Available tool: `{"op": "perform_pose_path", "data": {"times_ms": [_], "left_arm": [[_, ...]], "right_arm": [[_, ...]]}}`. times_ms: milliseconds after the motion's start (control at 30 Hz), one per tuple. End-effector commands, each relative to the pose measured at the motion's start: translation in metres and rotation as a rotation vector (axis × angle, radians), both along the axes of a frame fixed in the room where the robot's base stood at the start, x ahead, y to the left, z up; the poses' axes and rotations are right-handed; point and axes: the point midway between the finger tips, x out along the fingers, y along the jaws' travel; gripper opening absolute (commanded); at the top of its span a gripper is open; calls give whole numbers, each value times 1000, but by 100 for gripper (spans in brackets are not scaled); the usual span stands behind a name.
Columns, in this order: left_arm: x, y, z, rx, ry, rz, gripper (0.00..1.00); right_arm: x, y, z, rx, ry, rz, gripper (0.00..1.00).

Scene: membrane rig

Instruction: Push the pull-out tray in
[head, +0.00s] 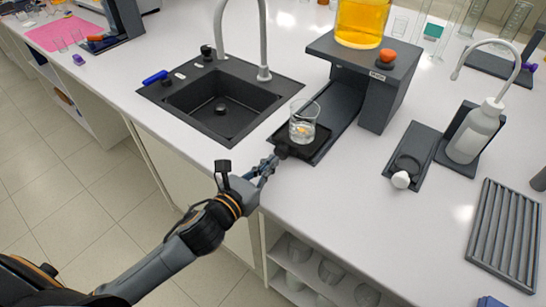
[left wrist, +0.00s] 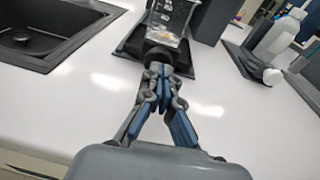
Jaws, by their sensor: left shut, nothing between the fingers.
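The pull-out tray (head: 317,153) is black and flat. It sticks out toward the counter's front edge from beneath a dark grey stand (head: 390,82). A glass beaker (head: 303,122) with clear contents stands on the tray. My left gripper (head: 272,163) is shut and empty at the front of the tray, by its dark knob (head: 283,151). In the left wrist view the fingers (left wrist: 160,72) point at the knob (left wrist: 158,55), with the tray (left wrist: 190,67) and beaker (left wrist: 168,20) behind it. I cannot tell if the fingertips touch the knob. My right gripper is not in view.
A black sink (head: 222,100) with a grey tap is left of the tray. A vessel of orange liquid (head: 361,22) and an orange knob (head: 387,56) are on top of the stand. A white wash bottle (head: 474,133) and a ribbed grey rack (head: 506,235) are at right.

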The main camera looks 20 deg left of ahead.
Motion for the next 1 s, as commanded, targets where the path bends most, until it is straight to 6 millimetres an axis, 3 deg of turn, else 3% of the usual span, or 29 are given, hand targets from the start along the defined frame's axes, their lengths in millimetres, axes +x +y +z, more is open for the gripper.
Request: {"op": "perform_pose_path", "data": {"times_ms": [200,667,1000], "left_arm": [[16,-5,-2,0,0,0,0],[23,-7,-1,1,-1,-1,0],[85,-29,1,1,-3,0,0]], "right_arm": [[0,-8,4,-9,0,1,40],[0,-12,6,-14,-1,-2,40],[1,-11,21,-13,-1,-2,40]]}}
